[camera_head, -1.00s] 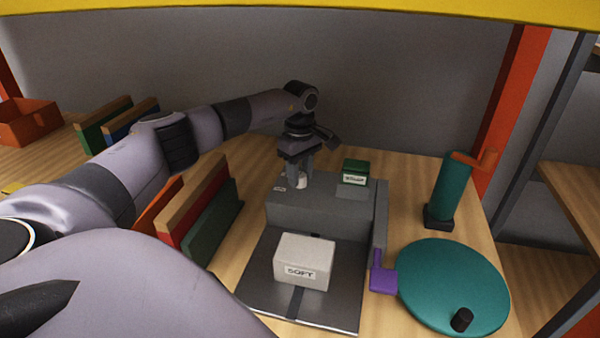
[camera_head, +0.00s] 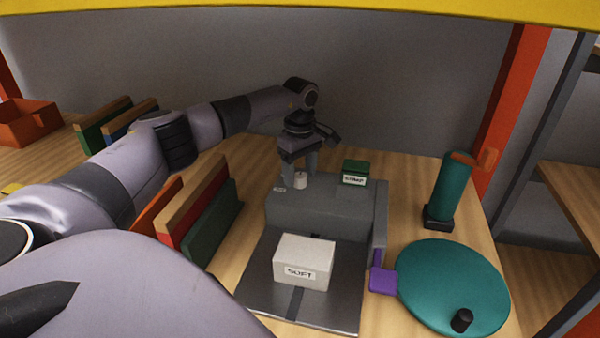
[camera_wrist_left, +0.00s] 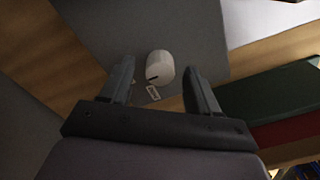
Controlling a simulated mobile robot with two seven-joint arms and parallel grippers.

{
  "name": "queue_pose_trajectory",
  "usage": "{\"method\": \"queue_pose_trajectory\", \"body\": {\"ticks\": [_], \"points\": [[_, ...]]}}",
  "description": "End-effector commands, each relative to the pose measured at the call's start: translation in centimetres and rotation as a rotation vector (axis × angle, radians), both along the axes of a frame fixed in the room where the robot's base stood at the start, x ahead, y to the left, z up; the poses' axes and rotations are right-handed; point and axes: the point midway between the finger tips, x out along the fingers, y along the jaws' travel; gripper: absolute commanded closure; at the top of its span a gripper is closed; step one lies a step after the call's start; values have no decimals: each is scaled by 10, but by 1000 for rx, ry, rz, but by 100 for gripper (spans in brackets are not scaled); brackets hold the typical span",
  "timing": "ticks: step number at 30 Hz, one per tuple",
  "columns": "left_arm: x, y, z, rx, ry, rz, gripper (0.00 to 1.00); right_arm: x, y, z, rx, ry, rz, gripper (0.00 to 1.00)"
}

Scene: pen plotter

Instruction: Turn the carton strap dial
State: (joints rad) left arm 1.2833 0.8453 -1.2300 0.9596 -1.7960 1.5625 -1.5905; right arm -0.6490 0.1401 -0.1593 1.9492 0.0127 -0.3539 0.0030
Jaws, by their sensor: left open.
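The dial (camera_head: 300,180) is a small white knob on top of the grey strapping machine (camera_head: 320,212). In the left wrist view the dial (camera_wrist_left: 160,66) has a dark mark near its edge and a small label beside it. My left gripper (camera_head: 300,182) points down over the dial, fingers apart. In the wrist view its fingers (camera_wrist_left: 160,75) stand on either side of the dial with gaps. A white carton (camera_head: 304,262) labelled SOFT sits on the dark plate in front of the machine, over a dark strap. My right gripper is not identifiable.
A purple lever piece (camera_head: 383,280), teal disc (camera_head: 452,286) and teal cylinder (camera_head: 452,190) are to the right. Upright boards (camera_head: 205,205) stand left, close under my left arm.

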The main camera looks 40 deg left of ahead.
Motion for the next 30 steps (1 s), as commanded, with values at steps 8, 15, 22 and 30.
{"method": "queue_pose_trajectory", "body": {"ticks": [8, 15, 22, 30], "points": [[1, 0, 46, -1, -7, -1, 39, 0, 0, -6, 0, 0, 0, 28], [0, 0, 64, 0, -3, 0, 39, 0, 0, -6, 0, 0, 0, 28], [0, 0, 65, 0, -3, 0, 39, 0, 0, -6, 0, 0, 0, 28], [0, 0, 64, 0, -3, 0, 39, 0, 0, -6, 0, 1, 0, 28]]}}
